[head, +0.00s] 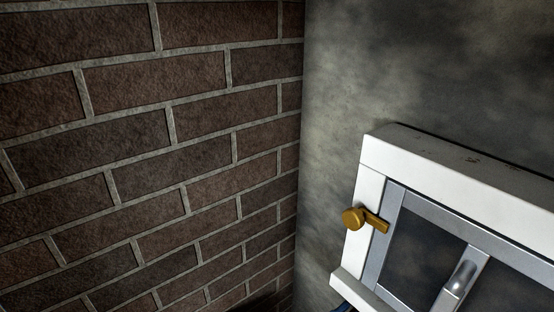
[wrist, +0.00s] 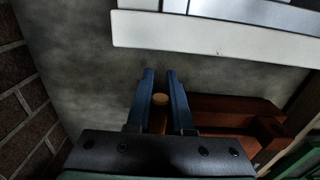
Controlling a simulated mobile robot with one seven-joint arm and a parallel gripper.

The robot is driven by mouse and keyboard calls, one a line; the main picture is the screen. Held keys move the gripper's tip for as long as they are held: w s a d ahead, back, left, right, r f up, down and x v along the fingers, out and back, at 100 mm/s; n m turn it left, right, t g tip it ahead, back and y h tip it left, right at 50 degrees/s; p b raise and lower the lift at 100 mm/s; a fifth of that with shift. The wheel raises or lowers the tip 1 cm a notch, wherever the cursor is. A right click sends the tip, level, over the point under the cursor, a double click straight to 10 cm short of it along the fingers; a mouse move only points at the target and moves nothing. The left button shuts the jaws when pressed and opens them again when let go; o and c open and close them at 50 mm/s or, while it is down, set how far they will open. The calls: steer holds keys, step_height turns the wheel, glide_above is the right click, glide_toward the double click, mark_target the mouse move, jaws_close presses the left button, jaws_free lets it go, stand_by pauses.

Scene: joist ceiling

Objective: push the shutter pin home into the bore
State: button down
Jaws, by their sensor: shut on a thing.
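My gripper (wrist: 161,76) shows in the wrist view, its two blue fingers pointing up the picture. It is shut on a tan-brown pin (wrist: 160,99), whose round end shows between the fingers. I take this to be the shutter pin; its lower part is mostly hidden by the gripper. The fingertips lie just below a white ledge (wrist: 215,38) in that picture, with grey wall behind them. In the head view a small blue bit shows at the bottom edge under the window, possibly a fingertip. I cannot make out the bore in either view.
In the head view a white window frame (head: 372,190) carries a brass latch (head: 355,218) and a grey handle (head: 462,277). A brick wall (head: 150,140) stands left. A reddish-brown wooden piece (wrist: 235,108) lies right of the fingers in the wrist view, with something green beyond.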

steer(key=shift+p+v, duration=0.8)
steer(key=shift+v, duration=1.65)
